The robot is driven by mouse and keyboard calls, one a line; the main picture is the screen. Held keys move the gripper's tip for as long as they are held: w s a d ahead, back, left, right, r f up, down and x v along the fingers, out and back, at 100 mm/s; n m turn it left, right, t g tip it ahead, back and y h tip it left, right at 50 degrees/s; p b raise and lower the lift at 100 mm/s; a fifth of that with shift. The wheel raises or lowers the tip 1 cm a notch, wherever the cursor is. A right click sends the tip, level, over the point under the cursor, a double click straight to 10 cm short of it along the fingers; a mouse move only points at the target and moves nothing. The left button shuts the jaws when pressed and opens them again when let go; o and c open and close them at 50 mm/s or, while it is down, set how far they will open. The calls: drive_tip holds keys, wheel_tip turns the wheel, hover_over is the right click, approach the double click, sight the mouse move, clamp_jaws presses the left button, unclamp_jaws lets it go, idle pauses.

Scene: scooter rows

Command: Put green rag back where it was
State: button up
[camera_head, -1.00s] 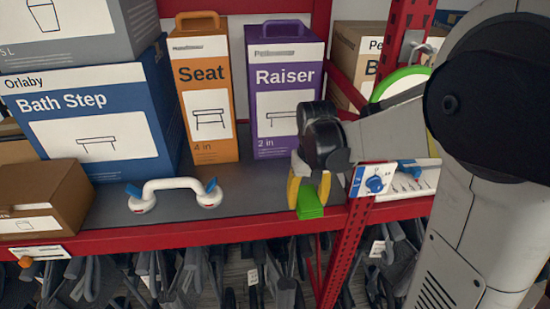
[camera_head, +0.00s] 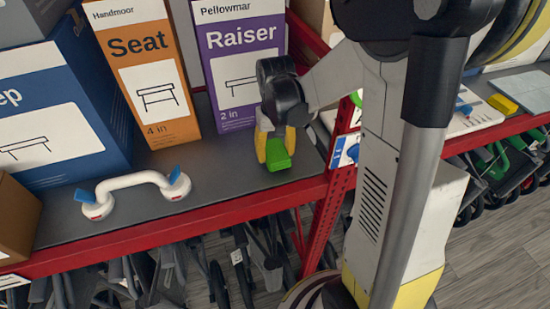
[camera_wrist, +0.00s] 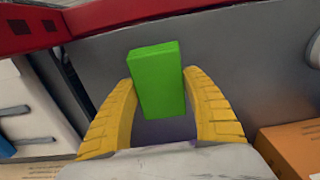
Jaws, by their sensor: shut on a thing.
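The green rag (camera_head: 279,157) is a small, bright green block-like piece. My gripper (camera_head: 274,148) has yellow fingers and is shut on it, over the grey shelf in front of the purple Raiser box (camera_head: 240,60). In the wrist view the green rag (camera_wrist: 158,78) stands out between the two yellow fingertips of my gripper (camera_wrist: 160,95), with the grey shelf surface behind it. I cannot tell whether the rag touches the shelf.
A white grab handle with blue tabs (camera_head: 135,186) lies on the shelf to the left. An orange Seat box (camera_head: 160,90) and a blue box (camera_head: 75,120) stand behind. A red front rail (camera_head: 180,228) edges the shelf. Bare shelf lies between handle and gripper.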

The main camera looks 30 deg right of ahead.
drive_tip(key=shift+w+f, duration=0.1)
drive_tip(key=shift+f, duration=1)
drive_tip(key=shift+f+b, duration=0.25)
drive_tip(key=shift+b, duration=0.15)
drive_tip(key=o, duration=1.1)
drive_tip(key=shift+r, duration=0.1)
